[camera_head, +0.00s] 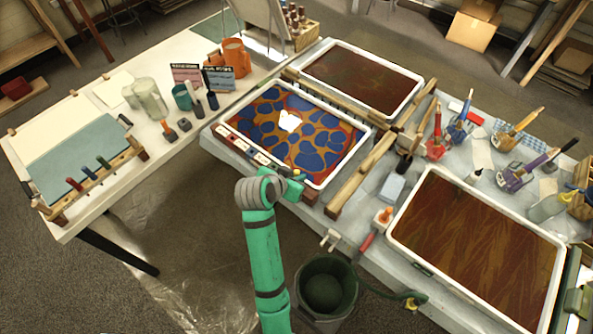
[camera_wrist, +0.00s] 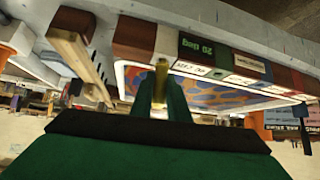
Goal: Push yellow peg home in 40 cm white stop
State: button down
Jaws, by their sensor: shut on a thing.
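My gripper (camera_head: 297,174) is at the near edge of the blue and orange marbled tray (camera_head: 318,187), beside the right end of a row of coloured blocks. In the wrist view its green fingers (camera_wrist: 160,92) are shut on an upright yellow peg (camera_wrist: 161,73). The peg's far end is hard to make out, and I cannot tell whether it touches a block. The row also shows in the head view, where small labels cannot be read.
Wooden bars (camera_head: 362,176) lie right of the tray. A brown tray (camera_head: 400,244) is at the right, with jars and brushes behind it. A dark bucket (camera_head: 327,292) stands below the table edge. The left table holds a rack of coloured-handled tools (camera_head: 92,181).

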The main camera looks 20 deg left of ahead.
jog(key=shift+f, duration=0.35)
jog(key=c, duration=1.6)
grip_release()
jog(key=v, duration=1.1)
jog(key=shift+d+f, duration=0.1)
jog(key=shift+f, duration=0.05)
